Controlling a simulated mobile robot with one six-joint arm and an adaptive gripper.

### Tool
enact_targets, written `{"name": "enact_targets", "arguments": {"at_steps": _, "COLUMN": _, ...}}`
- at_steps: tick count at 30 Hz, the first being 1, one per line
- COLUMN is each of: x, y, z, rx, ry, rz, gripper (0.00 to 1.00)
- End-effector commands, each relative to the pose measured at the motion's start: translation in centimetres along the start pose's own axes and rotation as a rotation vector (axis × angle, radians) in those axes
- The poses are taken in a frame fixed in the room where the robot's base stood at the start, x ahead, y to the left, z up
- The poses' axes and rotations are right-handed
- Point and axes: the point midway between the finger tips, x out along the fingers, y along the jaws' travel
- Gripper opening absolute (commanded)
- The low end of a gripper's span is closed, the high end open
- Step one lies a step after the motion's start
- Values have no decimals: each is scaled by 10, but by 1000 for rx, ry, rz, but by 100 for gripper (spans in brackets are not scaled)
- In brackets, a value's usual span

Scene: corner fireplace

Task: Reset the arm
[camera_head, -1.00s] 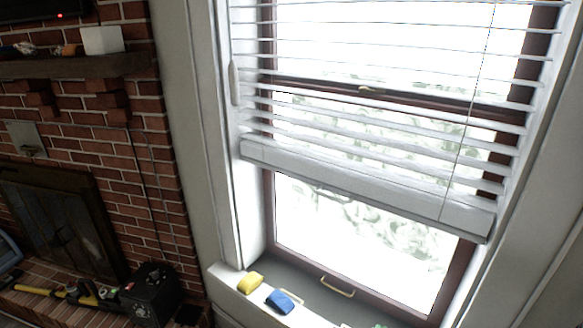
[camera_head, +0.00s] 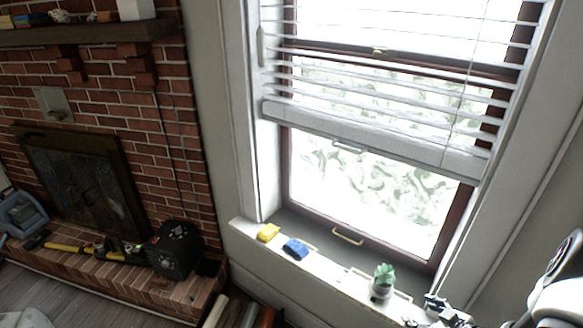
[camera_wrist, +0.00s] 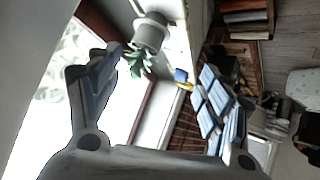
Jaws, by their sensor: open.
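My gripper (camera_wrist: 158,68) is open and empty in the wrist view, with its two fingers spread wide. Between and beyond the fingertips, a small green plant in a grey pot (camera_wrist: 150,32) shows upside down, apart from the fingers as far as I can tell. In the head view, part of my arm (camera_head: 560,285) shows at the lower right edge.
Blinds (camera_head: 380,135) hang above. A brick fireplace (camera_head: 85,185) with a black box (camera_head: 175,250) stands left.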

Motion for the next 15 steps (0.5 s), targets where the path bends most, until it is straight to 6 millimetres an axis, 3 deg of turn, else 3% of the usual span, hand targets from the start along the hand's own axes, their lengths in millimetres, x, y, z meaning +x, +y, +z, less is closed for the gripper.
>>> {"name": "enact_targets", "arguments": {"at_steps": 6, "x": -28, "y": 49, "z": -74, "rx": -65, "ry": -187, "rz": 147, "gripper": 72}}
{"name": "enact_targets", "arguments": {"at_steps": 9, "x": -51, "y": 60, "z": -114, "rx": -63, "ry": -269, "rz": 229, "gripper": 72}}
{"name": "enact_targets", "arguments": {"at_steps": 15, "x": -110, "y": 49, "z": -192, "rx": -3, "ry": -383, "rz": 368, "gripper": 72}}
